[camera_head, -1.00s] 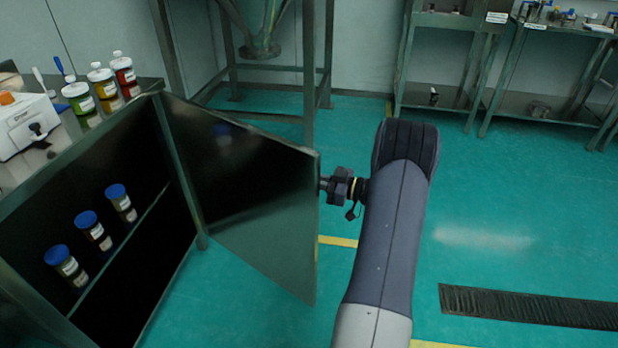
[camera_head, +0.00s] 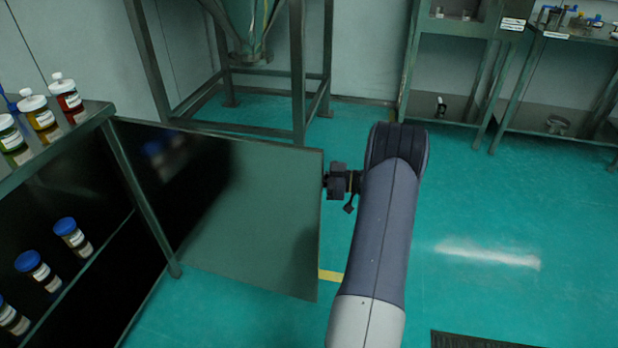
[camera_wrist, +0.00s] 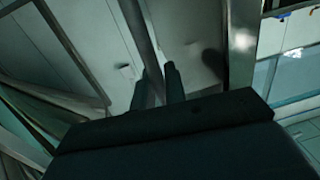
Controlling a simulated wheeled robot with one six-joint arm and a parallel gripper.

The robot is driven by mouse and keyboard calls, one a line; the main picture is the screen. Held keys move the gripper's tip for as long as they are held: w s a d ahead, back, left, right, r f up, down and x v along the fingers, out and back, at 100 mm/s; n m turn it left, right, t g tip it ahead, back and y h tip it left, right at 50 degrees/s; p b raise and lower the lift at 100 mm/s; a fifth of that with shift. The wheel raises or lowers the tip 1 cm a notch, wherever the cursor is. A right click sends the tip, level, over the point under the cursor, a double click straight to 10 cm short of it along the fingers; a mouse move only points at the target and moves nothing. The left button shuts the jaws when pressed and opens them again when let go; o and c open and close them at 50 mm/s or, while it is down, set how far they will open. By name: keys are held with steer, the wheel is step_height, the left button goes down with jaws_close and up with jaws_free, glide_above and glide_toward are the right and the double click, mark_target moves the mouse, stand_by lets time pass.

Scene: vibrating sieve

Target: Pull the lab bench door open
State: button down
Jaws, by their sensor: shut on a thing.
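The lab bench door (camera_head: 255,215) is a dark, shiny panel in the head view. It stands wide open, swung out to the right from the bench's corner post. My gripper (camera_head: 328,182) is at the door's free edge, near its upper part, and is shut on it. The arm hides part of the gripper, and the handle itself cannot be made out. In the wrist view my gripper's two fingers (camera_wrist: 158,85) point up, close together, with a narrow bar between them. The lab bench (camera_head: 60,150) is at the left with its dark interior exposed.
Several blue-capped jars (camera_head: 72,237) stand on the bench's inner shelf. Bottles with coloured contents (camera_head: 38,112) stand on its top. A metal frame with a hopper (camera_head: 297,70) stands behind the door. Another metal table (camera_head: 560,45) is at the back right. The green floor (camera_head: 500,210) at right is clear.

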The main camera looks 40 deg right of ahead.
steer(key=shift+w+d, duration=0.15)
steer(key=c, duration=1.8)
jaws_free()
steer(key=p+v, duration=0.1)
steer(key=v, duration=0.9)
steer(key=shift+s+d, duration=0.3)
steer(key=shift+w+a, duration=0.1)
